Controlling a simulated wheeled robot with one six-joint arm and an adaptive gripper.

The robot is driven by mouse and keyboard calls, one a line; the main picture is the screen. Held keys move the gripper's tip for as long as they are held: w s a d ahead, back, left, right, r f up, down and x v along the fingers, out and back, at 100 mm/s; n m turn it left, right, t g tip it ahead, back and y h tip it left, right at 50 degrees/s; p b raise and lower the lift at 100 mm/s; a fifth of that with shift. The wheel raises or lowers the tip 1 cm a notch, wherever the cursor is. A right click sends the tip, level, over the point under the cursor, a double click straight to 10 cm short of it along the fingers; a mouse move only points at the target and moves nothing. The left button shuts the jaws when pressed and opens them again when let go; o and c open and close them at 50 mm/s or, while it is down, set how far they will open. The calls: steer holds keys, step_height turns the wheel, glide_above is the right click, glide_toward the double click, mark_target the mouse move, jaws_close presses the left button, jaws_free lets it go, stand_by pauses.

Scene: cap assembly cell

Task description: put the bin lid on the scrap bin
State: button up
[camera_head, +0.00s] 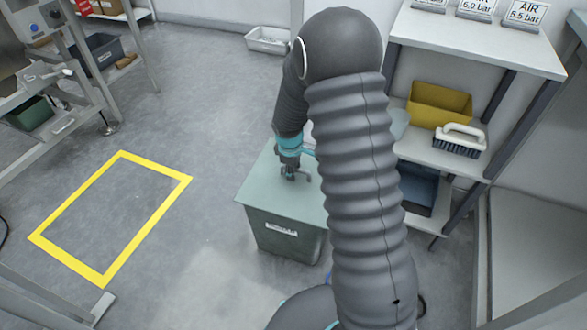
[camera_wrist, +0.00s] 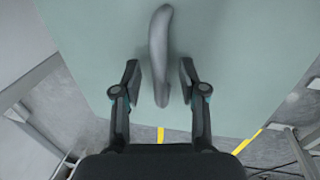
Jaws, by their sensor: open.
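The scrap bin (camera_head: 290,246) is a grey-green box with a white label, standing on the floor in the middle of the head view. The bin lid (camera_head: 262,187) is a flat grey-green panel lying level over the bin's top, with its near edge along the bin's rim. In the wrist view the lid (camera_wrist: 240,60) fills most of the picture, with a curved grey handle (camera_wrist: 160,40) on it. My gripper (camera_head: 294,177) is low over the lid. In the wrist view my gripper (camera_wrist: 159,78) is open, one finger on each side of the handle, with gaps visible. My arm hides the lid's right part.
A shelf (camera_head: 445,150) to the right holds a yellow bin (camera_head: 438,104) and a brush (camera_head: 460,138). A yellow floor outline (camera_head: 110,215) on the left is empty. A white tray (camera_head: 268,40) lies at the back wall. Open floor lies left of the bin.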

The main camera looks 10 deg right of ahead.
step_height(320, 180, up, 12)
steer(key=s+a, duration=0.1)
steer(key=s, duration=0.1)
steer(key=shift+a+f, duration=0.1)
steer(key=s+r+m+t, duration=0.1)
steer(key=s+r+m, duration=0.3)
steer(key=s, duration=0.5)
steer(key=s+d+r+m+t, duration=0.1)
steer(key=s+r+m, duration=0.2)
steer(key=s+r, duration=0.5)
steer(key=s+r+m+t+y, duration=0.1)
steer(key=s+r+m, duration=0.3)
steer(key=s, duration=0.7)
step_height(320, 180, up, 2)
steer(key=shift+s+d+r+m+t, duration=0.2)
steer(key=shift+s+d+m+t, duration=0.1)
steer(key=shift+s+d+t, duration=0.1)
